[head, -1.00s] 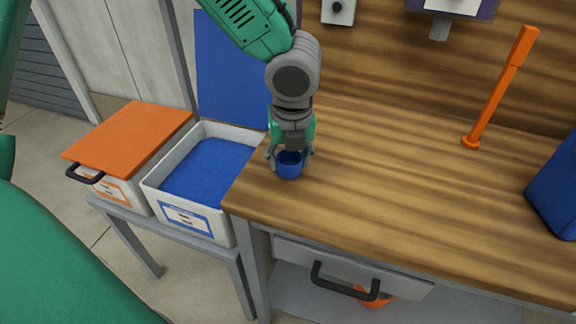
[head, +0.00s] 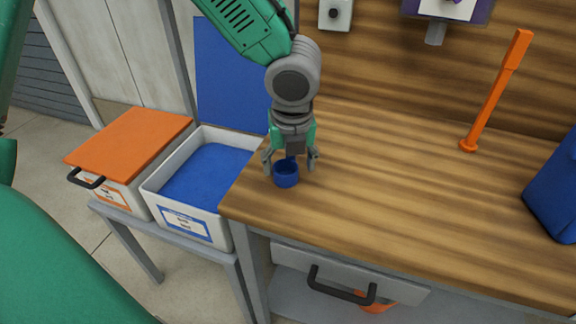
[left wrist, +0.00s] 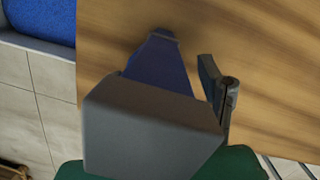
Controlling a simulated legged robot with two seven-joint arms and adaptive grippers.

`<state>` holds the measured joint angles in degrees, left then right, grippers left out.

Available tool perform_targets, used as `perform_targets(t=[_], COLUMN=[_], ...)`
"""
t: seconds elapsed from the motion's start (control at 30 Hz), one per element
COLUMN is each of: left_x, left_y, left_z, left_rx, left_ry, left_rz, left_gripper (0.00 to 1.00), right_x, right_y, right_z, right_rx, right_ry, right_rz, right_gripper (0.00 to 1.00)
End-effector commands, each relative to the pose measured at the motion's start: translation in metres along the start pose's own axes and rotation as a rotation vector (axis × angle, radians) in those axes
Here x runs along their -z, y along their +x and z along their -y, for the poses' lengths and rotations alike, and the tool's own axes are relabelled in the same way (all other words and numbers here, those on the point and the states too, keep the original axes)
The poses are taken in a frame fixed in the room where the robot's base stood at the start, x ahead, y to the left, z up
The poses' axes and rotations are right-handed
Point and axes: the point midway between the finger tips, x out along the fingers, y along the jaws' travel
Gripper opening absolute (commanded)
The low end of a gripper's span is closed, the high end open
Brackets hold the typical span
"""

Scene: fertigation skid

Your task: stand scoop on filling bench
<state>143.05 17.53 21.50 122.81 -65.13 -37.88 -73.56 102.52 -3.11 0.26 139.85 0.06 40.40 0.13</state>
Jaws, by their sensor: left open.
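A blue scoop (head: 286,178) stands upright on the wooden filling bench (head: 400,190), near its left edge. Its round cup shows below my left gripper (head: 291,164), and most of its handle is hidden by the gripper. The left gripper points down, its fingers spread apart on either side of the scoop. In the left wrist view, the scoop's blue handle (left wrist: 160,62) shows beside one finger, with a gap between them. Much of that view is covered by a grey block. My right gripper is not in view.
An open white bin (head: 225,221) with blue contents and a closed bin with an orange lid (head: 130,142) stand left of the bench. An orange long-handled tool (head: 493,98) stands upright at the bench's back right. A blue object (head: 556,190) is at the right edge. The bench's middle is clear.

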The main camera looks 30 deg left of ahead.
Motion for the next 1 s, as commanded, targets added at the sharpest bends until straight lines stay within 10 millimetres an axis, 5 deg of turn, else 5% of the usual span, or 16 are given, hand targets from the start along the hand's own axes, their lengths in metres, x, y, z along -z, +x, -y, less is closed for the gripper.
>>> perform_targets(t=[0.2, 0.43, 1.0], left_x=[-0.003, -0.002, -0.001], left_y=[-0.052, -0.089, -0.101], left_z=[-0.002, 0.000, -0.001], left_rx=[0.006, 0.003, 0.001], left_ry=[-0.002, -0.001, -0.001], left_rz=[-0.001, 0.000, -0.002], left_gripper=[0.62, 0.62, 0.62], right_x=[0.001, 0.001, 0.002], right_y=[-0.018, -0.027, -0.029], right_z=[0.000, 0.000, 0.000], right_rx=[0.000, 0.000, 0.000], right_ry=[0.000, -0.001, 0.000], right_rz=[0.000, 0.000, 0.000], right_gripper=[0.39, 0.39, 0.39])
